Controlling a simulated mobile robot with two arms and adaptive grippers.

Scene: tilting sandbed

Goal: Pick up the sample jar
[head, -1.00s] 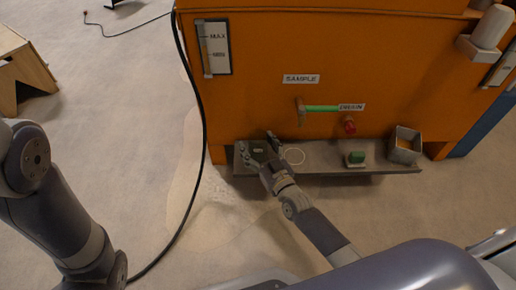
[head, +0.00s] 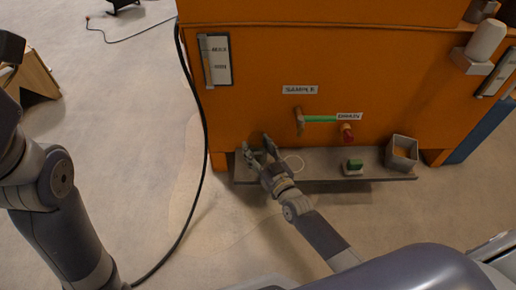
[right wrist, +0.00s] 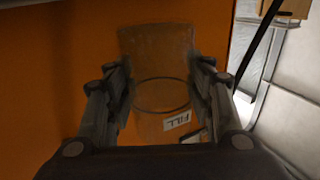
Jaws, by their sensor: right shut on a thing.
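The sample jar (right wrist: 161,100) is clear, with a dark ring line around it and a white FILL label that reads upside down in the right wrist view. My right gripper (right wrist: 161,88) is shut on it, with one finger on each side. In the head view my right gripper (head: 258,149) is over the left end of the shelf, in front of the orange panel. The jar is hard to make out there. I cannot tell whether it still touches the shelf.
The grey shelf (head: 325,162) carries a white ring mark (head: 293,163), a green-topped block (head: 354,166) and an open square container (head: 402,152). A black cable (head: 204,130) hangs at the left.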

